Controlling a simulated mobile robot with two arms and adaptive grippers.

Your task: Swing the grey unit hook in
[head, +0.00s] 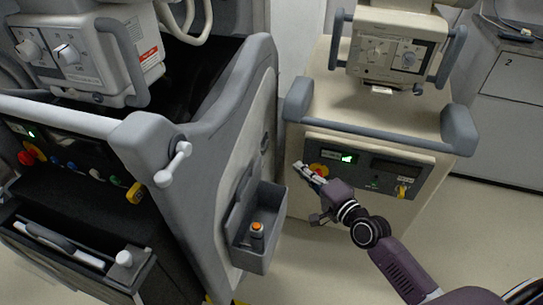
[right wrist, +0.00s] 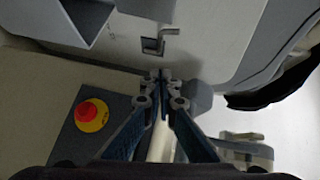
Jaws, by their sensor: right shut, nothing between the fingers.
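The grey unit (head: 213,135) stands at the left with its side panel facing the beige unit. A small grey hook (right wrist: 170,31) sticks out beside a square recess (right wrist: 152,46) in that panel in the right wrist view. In the head view this spot is a small dark mark (head: 265,142) above the side bin; the hook's shape is hard to make out there. My right gripper (head: 304,170) is shut and empty between the two units. In the right wrist view its closed fingertips (right wrist: 161,76) show below the recess, apart from the hook. My left gripper is out of view.
The side bin (head: 241,249) holds an orange-topped item (head: 257,231). The beige unit (head: 300,205) has a front panel with a red-and-yellow button (right wrist: 92,115) close to my right gripper. A white lever (head: 173,164) juts from the grey unit's corner. Floor shows between the units.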

